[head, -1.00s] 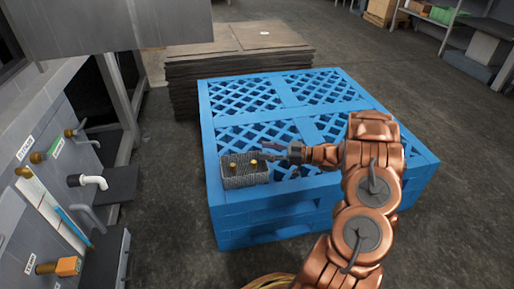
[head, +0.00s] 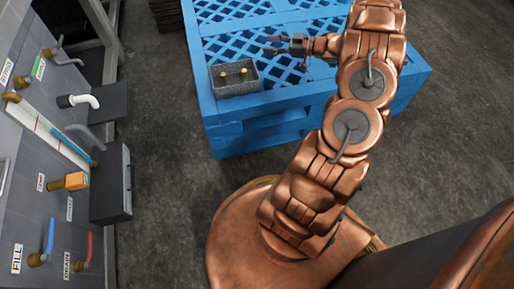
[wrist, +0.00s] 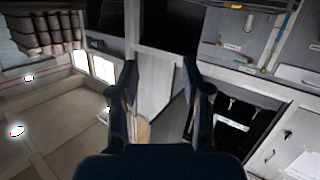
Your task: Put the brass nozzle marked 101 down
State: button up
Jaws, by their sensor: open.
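Two small brass nozzles stand upright in a grey mesh basket (head: 236,91) on the blue pallet. One nozzle (head: 222,75) is at the left and the other nozzle (head: 244,72) at the right. No marking is readable, so I cannot tell which is 101. My gripper (head: 270,45) is just beyond the basket's far right corner, apart from both nozzles. In the wrist view my gripper (wrist: 158,72) has its fingers spread with nothing between them. The basket does not show in the wrist view.
The blue pallet (head: 262,125) has an open lattice top, free around the basket. Bare floor lies between panel and pallet.

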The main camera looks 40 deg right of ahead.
jog(key=w+d+r+m+h, duration=0.3)
jog(key=w+d+r+h, duration=0.1)
jog(key=w+r+h, duration=0.4)
notch_tip(320, 180, up, 6)
jog(key=s+a+m+g+h, duration=0.2)
jog(key=s+m+g+h, duration=0.15)
jog(key=h, duration=0.25)
jog(key=s+a+f+m+g+y, duration=0.1)
jog(key=s+a+g+y, duration=0.4)
jog(key=s+a, duration=3.3)
jog(key=s+g, duration=0.3)
jog(key=g, duration=0.5)
jog(key=shift+s+f+y, duration=0.3)
jog(key=shift+s, duration=0.05)
jog(key=shift+a, duration=0.1)
